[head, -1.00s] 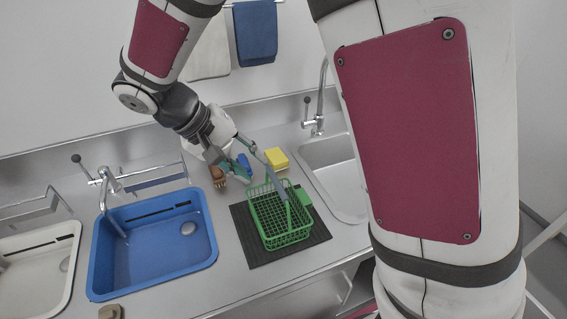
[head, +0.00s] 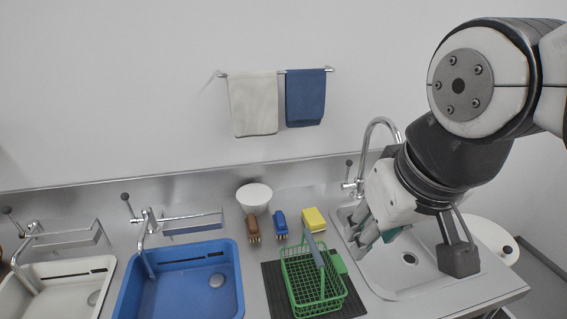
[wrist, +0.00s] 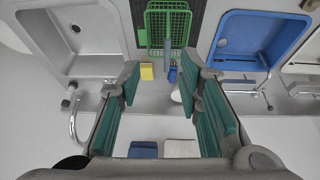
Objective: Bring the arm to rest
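My gripper (head: 376,238) hangs at the end of my arm on the right of the head view, above the left part of the steel sink. In the wrist view my gripper (wrist: 161,72) shows two teal-padded fingers spread apart with nothing between them. The wrist camera looks from above toward the counter, with the green basket (wrist: 157,22) at the top of its picture. No held object shows in either view.
The green basket (head: 301,303) stands on a dark mat (head: 276,296), with a grey-blue bar rising across it. A brown brush (head: 252,225), blue brush (head: 281,222), yellow sponge (head: 314,219) and white bowl (head: 254,197) are behind it. A blue basin (head: 130,303) and tap (head: 378,124) flank these.

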